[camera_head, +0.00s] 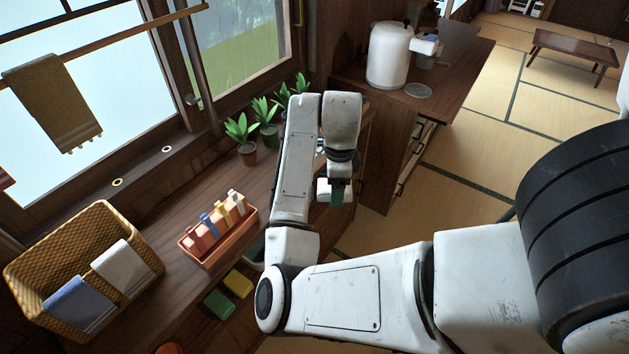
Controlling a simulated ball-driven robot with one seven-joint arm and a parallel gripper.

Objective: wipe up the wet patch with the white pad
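My gripper (337,193) hangs pointing down near the front edge of the wooden counter (185,285), right of the potted plants. Its dark teal tip shows beside a white part, but I cannot tell whether the fingers are open or shut, or whether they hold anything. I cannot make out a white pad lying on its own. No wet patch is clearly visible; my arm covers part of the counter. A yellow sponge (238,283) and a green sponge (219,304) lie by the counter's front edge.
A wicker basket (45,247) holds a blue cloth (79,304) and a white cloth (122,265). Several potted plants (265,128) line the window. A white canister (389,55) stands on the far cabinet. Tatami floor (470,150) is open at right.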

